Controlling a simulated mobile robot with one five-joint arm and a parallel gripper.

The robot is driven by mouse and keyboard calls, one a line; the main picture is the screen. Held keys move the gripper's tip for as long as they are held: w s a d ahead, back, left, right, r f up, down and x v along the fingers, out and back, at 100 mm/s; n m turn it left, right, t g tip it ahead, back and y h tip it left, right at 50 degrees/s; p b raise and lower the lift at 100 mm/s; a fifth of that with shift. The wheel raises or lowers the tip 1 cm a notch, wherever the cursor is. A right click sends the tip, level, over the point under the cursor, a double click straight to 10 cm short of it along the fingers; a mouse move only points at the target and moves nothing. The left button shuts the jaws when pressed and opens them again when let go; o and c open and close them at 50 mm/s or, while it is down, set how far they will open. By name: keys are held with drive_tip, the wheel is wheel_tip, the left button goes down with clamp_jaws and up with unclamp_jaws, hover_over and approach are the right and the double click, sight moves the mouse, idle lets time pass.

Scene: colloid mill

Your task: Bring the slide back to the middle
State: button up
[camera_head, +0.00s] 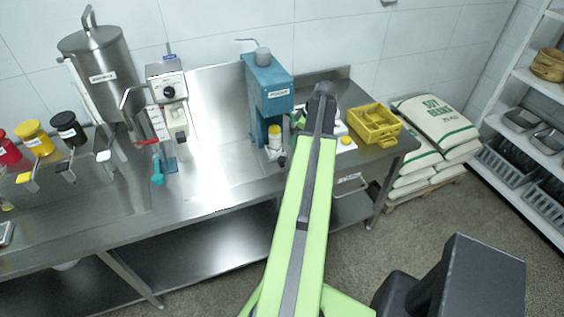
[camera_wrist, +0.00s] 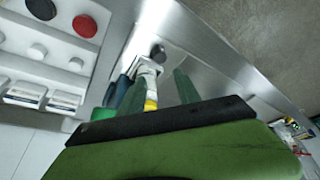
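A blue machine (camera_head: 268,85) with a labelled front stands on the steel bench, just left of my arm. A white and yellow cylindrical part (camera_head: 274,137) sits at its lower front. My gripper (camera_wrist: 158,92) shows two dark green fingers, apart. A white part (camera_wrist: 148,70) with a yellow band shows between or beyond them; I cannot tell whether they touch it. In the head view my arm hides the fingers. I cannot make out which part is the slide or its position.
A yellow basket (camera_head: 374,125) stands at the bench's right end, beside stacked sacks (camera_head: 436,125). A steel tank (camera_head: 103,75) and coloured jars stand left.

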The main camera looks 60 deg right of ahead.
sight(282, 158)
drive_tip(key=b+x, duration=1.1)
drive_tip(key=x, duration=0.3)
drive_tip(key=shift+b, duration=0.3)
drive_tip(key=shift+r, duration=0.1)
clamp_jaws()
drive_tip(key=shift+w, duration=0.1)
